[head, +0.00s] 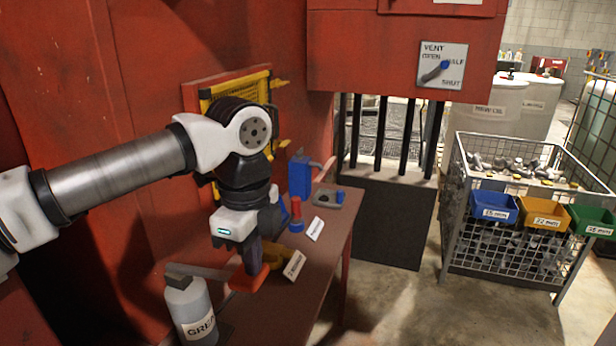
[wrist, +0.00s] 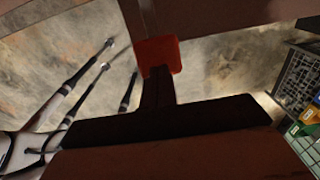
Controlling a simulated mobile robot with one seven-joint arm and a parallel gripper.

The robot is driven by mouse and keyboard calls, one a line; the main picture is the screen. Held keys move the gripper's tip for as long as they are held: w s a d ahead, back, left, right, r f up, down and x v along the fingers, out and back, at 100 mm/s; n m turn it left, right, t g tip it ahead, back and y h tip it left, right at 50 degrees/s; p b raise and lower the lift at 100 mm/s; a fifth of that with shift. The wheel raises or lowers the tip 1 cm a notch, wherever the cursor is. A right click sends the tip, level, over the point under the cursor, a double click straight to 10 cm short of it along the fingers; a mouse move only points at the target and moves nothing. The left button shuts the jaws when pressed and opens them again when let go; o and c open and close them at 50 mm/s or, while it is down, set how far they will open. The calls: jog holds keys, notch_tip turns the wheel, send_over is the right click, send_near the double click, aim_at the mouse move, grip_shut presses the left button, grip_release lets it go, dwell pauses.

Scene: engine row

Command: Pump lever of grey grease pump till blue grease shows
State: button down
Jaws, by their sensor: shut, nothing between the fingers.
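The grey grease pump (head: 190,308) stands upright at the near left end of the red bench, with a partly visible label on its front. Its flat grey lever (head: 205,272) reaches right from the pump's top to an orange-red grip (head: 249,279). My gripper (head: 252,266) points down with its shut fingers right at this grip. In the wrist view, the shut fingers (wrist: 158,88) end at the orange-red grip (wrist: 160,55). I cannot tell whether they touch it. The pump's outlet is not discernible, and no grease can be made out.
The bench (head: 290,296) also bears a blue can (head: 300,174), a red-and-blue item (head: 296,214), white label cards (head: 315,229) and a yellow item (head: 280,258) close to my gripper. A red wall stands behind. A wire crate (head: 500,262) with bins stands at right; open floor lies between.

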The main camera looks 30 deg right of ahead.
aim_at(255, 282)
jog(key=shift+r, duration=0.2)
dwell(0.4)
notch_tip(255, 282, down, 6)
jog(key=b, duration=0.5)
jog(key=shift+r, duration=0.1)
notch_tip(255, 282, up, 6)
jog(key=p, duration=0.3)
jog(key=shift+p, duration=0.35)
notch_tip(255, 282, down, 6)
jog(key=b, duration=0.5)
jog(key=shift+r, duration=0.15)
notch_tip(255, 282, up, 6)
jog(key=p, duration=0.4)
jog(key=shift+f, duration=0.2)
